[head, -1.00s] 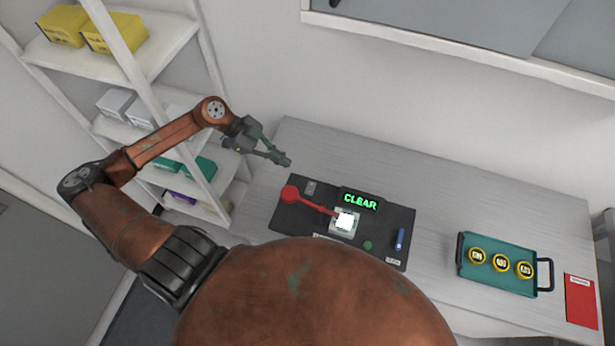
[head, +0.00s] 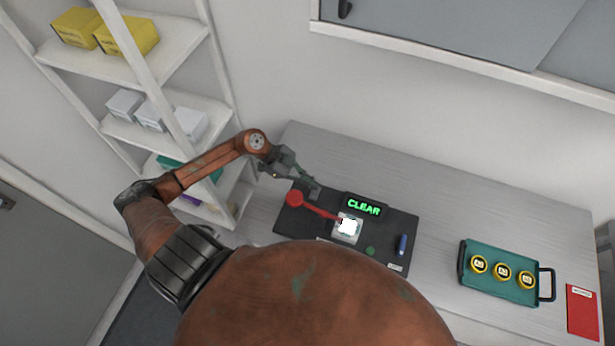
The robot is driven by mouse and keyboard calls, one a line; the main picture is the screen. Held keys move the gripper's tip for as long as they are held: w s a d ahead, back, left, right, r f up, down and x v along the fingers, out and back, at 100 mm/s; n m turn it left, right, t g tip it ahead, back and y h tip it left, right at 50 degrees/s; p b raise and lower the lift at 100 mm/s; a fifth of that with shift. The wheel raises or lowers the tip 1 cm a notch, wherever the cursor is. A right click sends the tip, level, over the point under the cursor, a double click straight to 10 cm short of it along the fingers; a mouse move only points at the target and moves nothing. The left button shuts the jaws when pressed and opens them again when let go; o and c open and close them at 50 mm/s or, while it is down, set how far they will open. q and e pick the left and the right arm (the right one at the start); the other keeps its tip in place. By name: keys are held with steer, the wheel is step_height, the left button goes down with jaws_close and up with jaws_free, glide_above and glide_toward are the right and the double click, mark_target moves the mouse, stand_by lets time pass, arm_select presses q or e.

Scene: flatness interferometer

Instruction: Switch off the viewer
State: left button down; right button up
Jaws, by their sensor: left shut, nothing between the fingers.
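The viewer's black mat (head: 383,253) lies on the grey table. On it stands a small pale block with a brightly lit white top (head: 348,227). A red arm with a round red end (head: 294,198) reaches to that block. A sign (head: 363,207) behind it reads CLEAR in lit green letters. My left gripper (head: 314,187) is shut and empty, its tips at the mat's back left corner, where they cover the small grey switch plate. I cannot tell whether they touch it. My right gripper is not in view.
A blue cylinder (head: 403,244) and a green round piece (head: 370,251) are on the mat. A teal tray (head: 492,286) with three yellow-rimmed discs and a red booklet (head: 582,311) lie to the right. Shelves (head: 130,70) with boxes stand left. The table's back is clear.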

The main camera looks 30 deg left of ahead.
arm_select(q)
steer(key=shift+f, duration=0.45)
steer(key=shift+w, duration=0.1)
steer(key=shift+f, duration=0.25)
steer(key=shift+p, duration=0.35)
steer(key=shift+s+d+r+p, duration=0.1)
steer(key=shift+s+r+p, duration=0.2)
steer(key=shift+s+p, duration=0.35)
steer(key=shift+s, duration=0.1)
